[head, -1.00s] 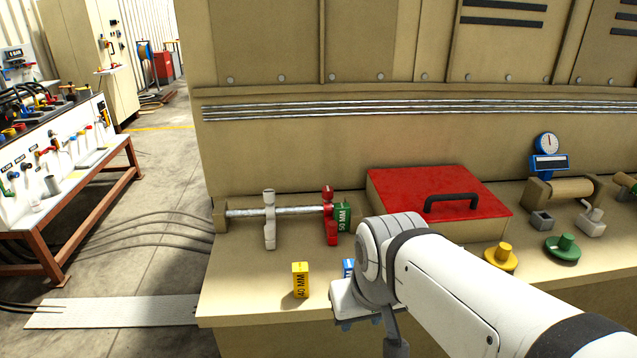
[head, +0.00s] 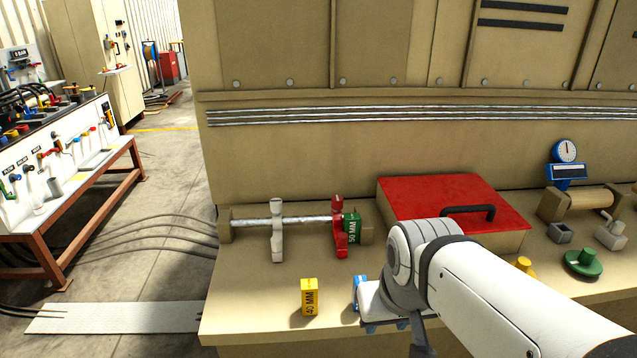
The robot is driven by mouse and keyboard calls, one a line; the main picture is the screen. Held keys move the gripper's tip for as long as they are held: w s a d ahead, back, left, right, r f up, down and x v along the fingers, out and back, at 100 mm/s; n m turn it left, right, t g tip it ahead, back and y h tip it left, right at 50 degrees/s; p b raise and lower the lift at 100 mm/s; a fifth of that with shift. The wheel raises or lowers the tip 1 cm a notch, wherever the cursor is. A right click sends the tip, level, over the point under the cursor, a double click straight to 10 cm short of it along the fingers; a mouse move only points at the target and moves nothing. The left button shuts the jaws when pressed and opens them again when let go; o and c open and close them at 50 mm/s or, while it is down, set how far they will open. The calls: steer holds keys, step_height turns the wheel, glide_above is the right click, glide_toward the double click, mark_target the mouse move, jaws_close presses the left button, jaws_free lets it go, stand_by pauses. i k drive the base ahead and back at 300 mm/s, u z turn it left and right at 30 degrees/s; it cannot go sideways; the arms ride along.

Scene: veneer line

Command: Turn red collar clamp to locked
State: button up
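The red collar clamp (head: 340,238) stands upright on a horizontal metal rod (head: 305,220), near the rod's right end. A green block marked 50 MM (head: 352,229) sits directly at its right side. A grey collar (head: 278,240) is on the same rod further left, with a bare stretch of rod between them. Whether the red clamp is locked cannot be told at this size. My gripper (head: 397,328) is low at the end of my arm, in front of and right of the red clamp, apart from it. Its fingers are mostly hidden or cut off, so its opening cannot be told.
A yellow 40 MM block (head: 309,297) and a partly hidden blue block (head: 358,290) stand on the bench (head: 240,318) in front of the rod. A red-lidded box (head: 420,194) with a black handle stands at the right. Bench left of the yellow block is clear.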

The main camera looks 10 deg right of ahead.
mark_target(337, 201)
steer(key=i, duration=0.85)
steer(key=z, duration=0.05)
